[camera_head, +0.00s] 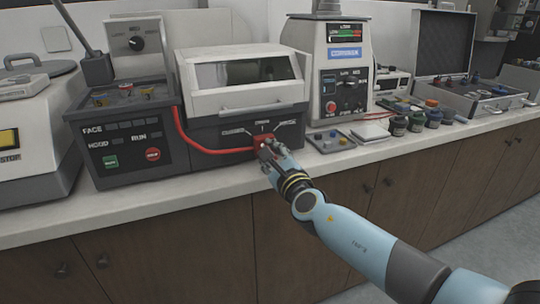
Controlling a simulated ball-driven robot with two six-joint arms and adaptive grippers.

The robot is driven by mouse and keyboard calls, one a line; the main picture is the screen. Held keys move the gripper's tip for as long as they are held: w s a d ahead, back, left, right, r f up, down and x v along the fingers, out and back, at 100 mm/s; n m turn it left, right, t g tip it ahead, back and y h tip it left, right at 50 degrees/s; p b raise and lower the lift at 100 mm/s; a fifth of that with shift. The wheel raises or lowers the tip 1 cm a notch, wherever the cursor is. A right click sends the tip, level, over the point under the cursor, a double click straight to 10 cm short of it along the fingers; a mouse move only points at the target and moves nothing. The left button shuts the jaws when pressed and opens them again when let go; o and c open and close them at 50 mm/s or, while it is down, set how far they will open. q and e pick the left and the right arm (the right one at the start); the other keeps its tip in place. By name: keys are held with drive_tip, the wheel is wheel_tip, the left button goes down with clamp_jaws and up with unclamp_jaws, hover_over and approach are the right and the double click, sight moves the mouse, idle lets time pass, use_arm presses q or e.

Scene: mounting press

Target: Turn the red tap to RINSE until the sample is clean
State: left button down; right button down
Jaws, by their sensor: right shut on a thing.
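The red tap (262,139) sits on the dark lower front of a machine with a cream lid (241,80). White labels fan out above the tap, too small to read surely. My right gripper (266,147) is at the tap, shut on it, and covers part of it. A red hose (196,146) runs from the machine's left side down to the tap. The lid's dark window (241,72) is closed over the inside. I see no sample. My left gripper is not in view.
A grinder panel (128,140) with green and red buttons stands to the left. A press (341,75) with a dial stands to the right. A tray of small parts (331,141), capped jars (415,121) and an open case (482,95) lie further right. The counter's front strip is mostly clear.

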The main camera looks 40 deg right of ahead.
drive_tip(key=m+b, duration=0.1)
drive_tip(key=m, duration=0.3)
drive_tip(key=shift+f+b, duration=0.1)
drive_tip(key=shift+b, duration=0.25)
drive_tip(key=m+b, duration=0.1)
drive_tip(key=m, duration=0.3)
drive_tip(key=m+b, duration=0.2)
drive_tip(key=m, duration=0.2)
drive_tip(key=shift+s+d, duration=0.1)
drive_tip(key=shift+m+b, duration=0.6)
drive_tip(key=shift+m, duration=1.6)
drive_tip(key=shift+d, duration=0.1)
drive_tip(key=c, duration=1.3)
unclamp_jaws()
drive_tip(key=shift+o, duration=0.2)
